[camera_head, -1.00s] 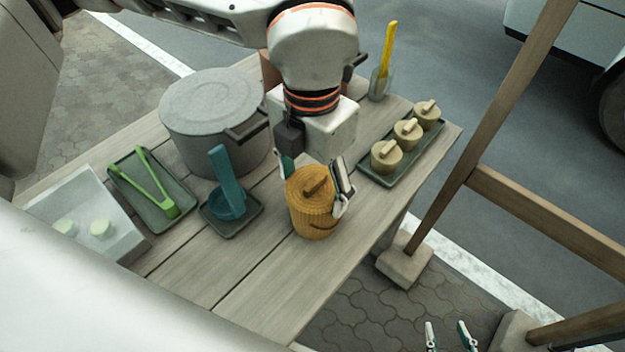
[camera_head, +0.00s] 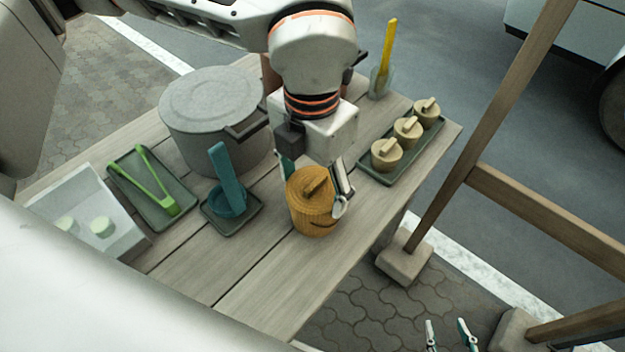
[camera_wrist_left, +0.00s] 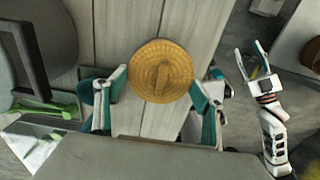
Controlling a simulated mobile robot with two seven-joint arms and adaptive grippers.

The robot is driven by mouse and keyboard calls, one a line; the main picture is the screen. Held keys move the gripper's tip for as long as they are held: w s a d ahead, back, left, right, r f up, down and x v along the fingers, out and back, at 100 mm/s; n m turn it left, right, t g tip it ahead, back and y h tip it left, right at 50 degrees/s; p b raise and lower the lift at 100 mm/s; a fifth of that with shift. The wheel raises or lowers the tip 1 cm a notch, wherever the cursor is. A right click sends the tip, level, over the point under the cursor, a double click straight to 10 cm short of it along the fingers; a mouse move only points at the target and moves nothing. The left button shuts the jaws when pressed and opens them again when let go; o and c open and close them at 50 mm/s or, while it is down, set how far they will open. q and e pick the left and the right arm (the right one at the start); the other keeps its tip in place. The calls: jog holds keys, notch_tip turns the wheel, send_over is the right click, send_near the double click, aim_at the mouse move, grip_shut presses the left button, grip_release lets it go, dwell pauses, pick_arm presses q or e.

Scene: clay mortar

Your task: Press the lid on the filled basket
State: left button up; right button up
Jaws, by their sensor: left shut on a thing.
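The basket (camera_head: 316,226) is round, ribbed and orange-tan, and stands upright near the table's front right edge. Its woven lid (camera_head: 303,200), with a bar handle, sits on top in the head view; whether it is fully seated I cannot tell. The lid (camera_wrist_left: 161,75) hides the basket's contents in both views. My left gripper (camera_head: 315,190) points down from above, its fingers on opposite sides of the lid, shut on it. My right gripper (camera_head: 450,336) is open and empty, low beyond the table edge, and also shows in the left wrist view (camera_wrist_left: 252,66).
A large grey pot (camera_head: 212,125) stands behind left. A teal holder (camera_head: 228,197) on a small tray, green tongs (camera_head: 158,185) and a pale bin (camera_head: 85,215) lie left. A tray (camera_head: 372,177) of small lidded baskets (camera_head: 387,155) is close right. Bare table lies in front.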

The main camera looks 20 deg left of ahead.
dwell(0.3)
pick_arm(q)
jog(key=o, duration=1.3)
jog(key=shift+c, duration=0.2)
pick_arm(e)
jog(key=shift+a, duration=0.1)
pick_arm(q)
jog(key=shift+r+p, duration=1.65)
jog(key=shift+r, duration=1.35)
pick_arm(e)
notch_tip(320, 180, up, 6)
jog(key=w+t, duration=0.1)
jog(key=w, duration=0.1)
jog(key=shift+w, duration=0.3)
jog(key=shift+f, duration=0.1)
pick_arm(q)
grip_shut()
